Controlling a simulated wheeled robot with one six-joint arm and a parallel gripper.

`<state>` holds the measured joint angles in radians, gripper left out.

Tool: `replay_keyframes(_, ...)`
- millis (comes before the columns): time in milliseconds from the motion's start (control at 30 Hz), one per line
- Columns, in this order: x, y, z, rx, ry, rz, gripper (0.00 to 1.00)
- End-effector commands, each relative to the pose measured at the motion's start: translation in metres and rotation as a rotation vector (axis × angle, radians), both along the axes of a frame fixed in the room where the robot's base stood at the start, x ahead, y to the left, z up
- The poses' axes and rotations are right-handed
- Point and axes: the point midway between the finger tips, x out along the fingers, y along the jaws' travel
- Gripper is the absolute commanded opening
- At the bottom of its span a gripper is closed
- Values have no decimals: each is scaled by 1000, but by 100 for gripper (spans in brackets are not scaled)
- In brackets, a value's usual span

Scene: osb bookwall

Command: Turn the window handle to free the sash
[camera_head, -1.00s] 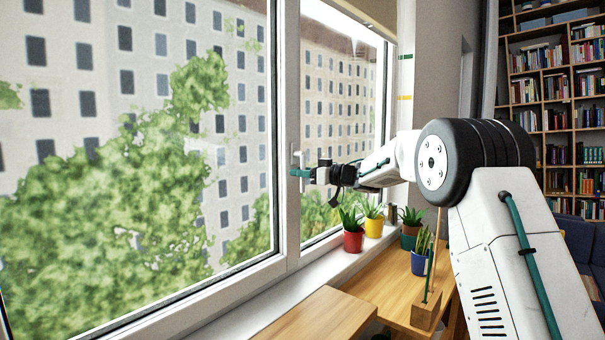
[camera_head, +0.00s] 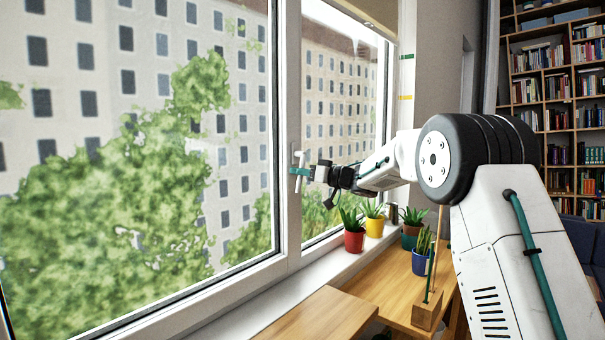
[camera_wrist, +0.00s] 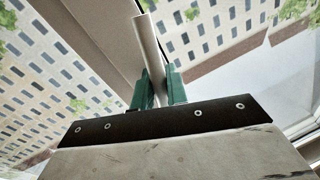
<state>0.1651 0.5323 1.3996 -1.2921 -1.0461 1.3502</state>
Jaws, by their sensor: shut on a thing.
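The window handle (camera_head: 303,159) is a slim white bar on the upright frame between the two panes. In the head view it stands slightly tilted, its upper end leaning right. My gripper (camera_head: 300,172) reaches it from the right with teal fingers. In the wrist view the white handle (camera_wrist: 148,42) runs between the two green fingers of my gripper (camera_wrist: 160,90), which are shut on it. Its part behind the fingers and the gripper body is hidden. The window sash (camera_head: 272,225) has a white frame and looks closed.
Potted plants stand by the window: a red pot (camera_head: 354,241), a yellow pot (camera_head: 374,227) and a blue pot (camera_head: 421,262). They are below my arm. A wooden desk (camera_head: 325,312) is under the sill. Bookshelves (camera_head: 557,100) stand at the back right.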

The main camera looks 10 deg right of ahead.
Motion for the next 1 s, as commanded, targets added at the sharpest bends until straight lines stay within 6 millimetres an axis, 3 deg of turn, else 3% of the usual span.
replay_keyframes(1000, -22, 30, 33, 772, 560, 0, 0)
